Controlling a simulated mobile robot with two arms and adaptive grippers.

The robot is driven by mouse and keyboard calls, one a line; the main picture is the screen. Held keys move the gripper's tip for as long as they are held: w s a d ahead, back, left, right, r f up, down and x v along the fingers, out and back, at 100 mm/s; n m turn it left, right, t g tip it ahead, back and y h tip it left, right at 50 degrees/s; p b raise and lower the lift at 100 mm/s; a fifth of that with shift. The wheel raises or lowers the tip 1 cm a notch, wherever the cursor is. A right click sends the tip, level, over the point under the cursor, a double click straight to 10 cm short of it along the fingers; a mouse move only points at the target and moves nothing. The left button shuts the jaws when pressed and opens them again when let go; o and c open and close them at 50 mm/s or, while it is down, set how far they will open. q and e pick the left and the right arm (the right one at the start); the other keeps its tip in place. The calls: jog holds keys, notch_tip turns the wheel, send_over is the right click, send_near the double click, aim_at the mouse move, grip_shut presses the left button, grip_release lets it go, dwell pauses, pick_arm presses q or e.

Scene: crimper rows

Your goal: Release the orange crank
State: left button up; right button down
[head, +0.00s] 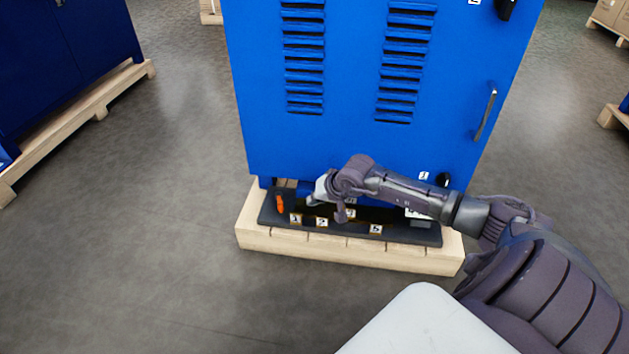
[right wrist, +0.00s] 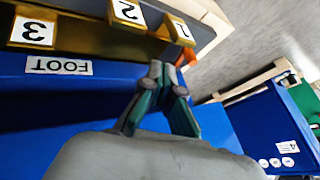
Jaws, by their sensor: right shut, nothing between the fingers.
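The orange crank (head: 280,204) stands at the left end of the black panel (head: 268,217) at the foot of the blue cabinet. My right gripper (head: 310,201) is low over the panel, a little to the right of the crank, with a gap between them in the head view. In the right wrist view the fingers (right wrist: 166,72) are shut and empty, and a small part of the orange crank (right wrist: 185,56) shows just past their tips. The rest of it is hidden there. My left gripper is not in view.
The blue cabinet (head: 350,145) rises behind the panel, on a wooden pallet (head: 330,253). Numbered tags (head: 376,229) line the panel's front edge. A dark blue cabinet (head: 65,50) stands far left.

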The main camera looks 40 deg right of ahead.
jog(key=b+x, duration=0.3)
jog(key=x, duration=0.3)
jog(key=shift+f+b, duration=0.35)
jog(key=w+a+b, duration=0.2)
jog(key=shift+w+a+r, duration=0.2)
jog(key=shift+w+a, duration=0.1)
jog(key=shift+w+a+r, duration=0.1)
jog(key=shift+r, duration=0.05)
jog(key=shift+a+r+m+p, duration=0.1)
jog(key=shift+a+m+p, duration=0.05)
jog(key=shift+m+p, duration=0.2)
jog(key=shift+a+h, duration=0.1)
jog(key=shift+h, duration=0.2)
